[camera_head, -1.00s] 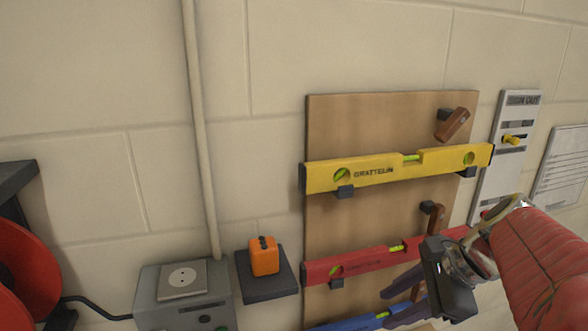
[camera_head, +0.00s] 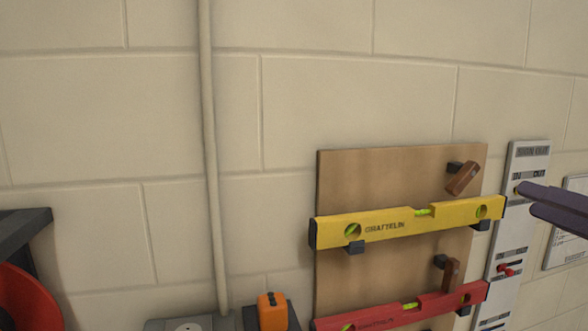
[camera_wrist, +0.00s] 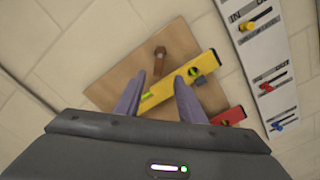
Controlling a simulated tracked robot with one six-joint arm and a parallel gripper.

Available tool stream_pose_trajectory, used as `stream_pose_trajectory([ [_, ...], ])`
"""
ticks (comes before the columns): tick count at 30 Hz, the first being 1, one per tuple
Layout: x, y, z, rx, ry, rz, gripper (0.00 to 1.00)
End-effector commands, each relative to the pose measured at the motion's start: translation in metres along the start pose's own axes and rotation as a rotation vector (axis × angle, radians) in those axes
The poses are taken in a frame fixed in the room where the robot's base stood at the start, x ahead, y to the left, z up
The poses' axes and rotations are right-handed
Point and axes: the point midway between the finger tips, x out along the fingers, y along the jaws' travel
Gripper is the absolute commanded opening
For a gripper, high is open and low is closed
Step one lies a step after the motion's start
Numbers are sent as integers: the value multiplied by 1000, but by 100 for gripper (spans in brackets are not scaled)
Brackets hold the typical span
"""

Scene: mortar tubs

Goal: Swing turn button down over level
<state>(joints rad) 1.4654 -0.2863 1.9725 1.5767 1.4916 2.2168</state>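The upper turn button (camera_head: 463,179) is a brown wooden piece on a dark mount, set at a slant above the right part of the yellow level (camera_head: 385,228). The yellow level rests on dark brackets on a wooden board (camera_head: 380,180). The turn button also shows in the wrist view (camera_wrist: 159,61), beyond my fingers. A second turn button (camera_head: 450,274) hangs nearly upright by the red level (camera_head: 380,314). My gripper (camera_head: 525,200) is at the right edge in the head view, in front of the sign-out board. Its fingers (camera_wrist: 160,78) are apart and empty.
The sign-out board (camera_head: 513,240) with coloured sliders stands right of the wooden board, and a white sheet (camera_head: 570,225) beyond it. An orange object (camera_head: 272,311) sits on a dark shelf at lower left. A pipe (camera_head: 208,150) runs down the wall.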

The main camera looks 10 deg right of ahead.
Motion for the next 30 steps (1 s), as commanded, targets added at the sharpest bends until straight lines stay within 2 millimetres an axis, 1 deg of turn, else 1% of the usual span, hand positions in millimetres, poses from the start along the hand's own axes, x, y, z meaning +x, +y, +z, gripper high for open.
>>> stream_pose_trajectory([
  [9,0,1,2,6,-5,2,36],
  [14,3,1,1,5,-3,3,36],
  [20,17,1,1,5,-1,4,36],
  [30,53,2,0,4,0,5,36],
])
